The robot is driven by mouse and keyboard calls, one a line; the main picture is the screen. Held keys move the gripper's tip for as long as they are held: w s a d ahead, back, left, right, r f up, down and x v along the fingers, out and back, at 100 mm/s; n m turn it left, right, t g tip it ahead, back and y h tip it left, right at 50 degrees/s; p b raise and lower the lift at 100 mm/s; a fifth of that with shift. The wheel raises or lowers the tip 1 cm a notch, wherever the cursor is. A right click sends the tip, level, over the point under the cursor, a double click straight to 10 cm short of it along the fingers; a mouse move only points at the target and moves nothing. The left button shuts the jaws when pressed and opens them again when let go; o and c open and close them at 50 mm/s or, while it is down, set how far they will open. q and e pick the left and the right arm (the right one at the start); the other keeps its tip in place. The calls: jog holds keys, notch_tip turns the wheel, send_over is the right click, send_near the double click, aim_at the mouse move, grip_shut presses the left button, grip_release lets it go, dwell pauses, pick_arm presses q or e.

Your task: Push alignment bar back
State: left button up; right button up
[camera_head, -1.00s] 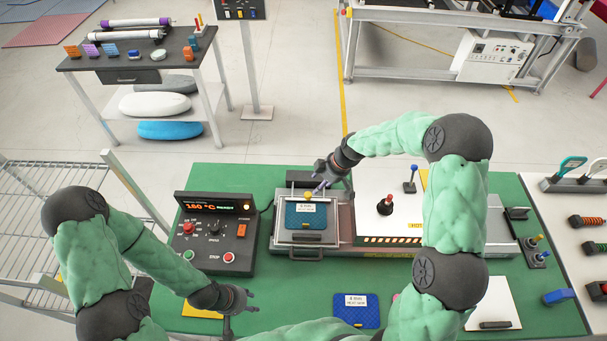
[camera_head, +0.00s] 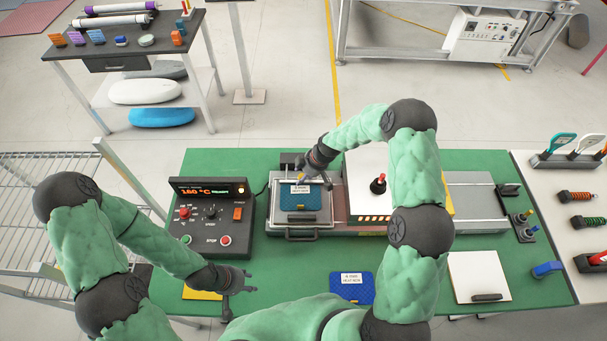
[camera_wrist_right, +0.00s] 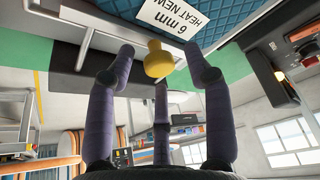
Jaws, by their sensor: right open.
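A blue textured pad (camera_head: 300,203) with a white label lies in the metal tray of the press. A thin pale bar (camera_head: 284,186), seemingly the alignment bar, runs along the pad's back edge and is partly hidden. Its yellow knob shows in the right wrist view (camera_wrist_right: 157,60). My right gripper (camera_head: 313,181) is over the back of the tray; in the wrist view its spread, open fingers (camera_wrist_right: 163,65) stand around the knob with visible gaps. Whether any finger touches the bar is unclear. My left gripper (camera_head: 241,287) is open and empty at the table's front left.
A control box (camera_head: 210,215) reading 160 °C stands left of the tray. Another blue pad (camera_head: 351,290) and a white board (camera_head: 479,276) lie in front. Green table is clear between.

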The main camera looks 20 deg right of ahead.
grip_shut()
pick_arm(q)
jog(key=shift+d, duration=0.1)
